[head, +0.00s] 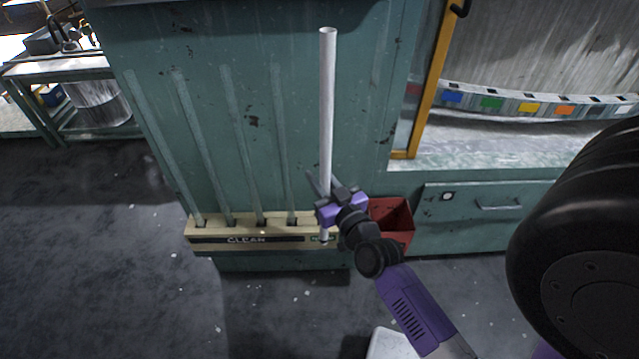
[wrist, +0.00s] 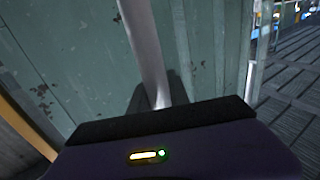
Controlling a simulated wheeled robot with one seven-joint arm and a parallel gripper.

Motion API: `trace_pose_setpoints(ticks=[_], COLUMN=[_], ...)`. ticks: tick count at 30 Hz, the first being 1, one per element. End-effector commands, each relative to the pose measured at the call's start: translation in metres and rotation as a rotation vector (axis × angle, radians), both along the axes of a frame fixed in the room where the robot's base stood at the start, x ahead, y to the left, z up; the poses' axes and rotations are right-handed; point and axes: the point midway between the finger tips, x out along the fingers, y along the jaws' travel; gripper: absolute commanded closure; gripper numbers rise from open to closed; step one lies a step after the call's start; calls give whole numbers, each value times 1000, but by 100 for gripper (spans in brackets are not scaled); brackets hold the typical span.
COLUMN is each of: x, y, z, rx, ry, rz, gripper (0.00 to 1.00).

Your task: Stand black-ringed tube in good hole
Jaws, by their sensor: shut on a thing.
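My gripper (head: 327,190) is shut on a long pale tube (head: 327,100), which stands nearly upright in its jaws. I see no black ring on the tube; the part at the jaws is hidden. The tube's lower end shows just below my gripper, in front of the right end of a wooden rack (head: 212,238). In the wrist view, the tube (wrist: 146,45) rises from between the jaws (wrist: 160,95).
A red bin (head: 395,215) is right of the rack, behind my arm. A yellow-framed opening (head: 432,80) and a drawer (head: 490,208) lie further right.

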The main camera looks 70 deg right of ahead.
Motion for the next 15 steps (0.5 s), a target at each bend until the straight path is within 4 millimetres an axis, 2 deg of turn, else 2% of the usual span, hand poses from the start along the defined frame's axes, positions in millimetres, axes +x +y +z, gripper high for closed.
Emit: trace_pose_setpoints(ticks=[15], x=[13], y=[-30], z=[-1], rx=[-1], ry=[-2], rz=[-1], gripper=[100])
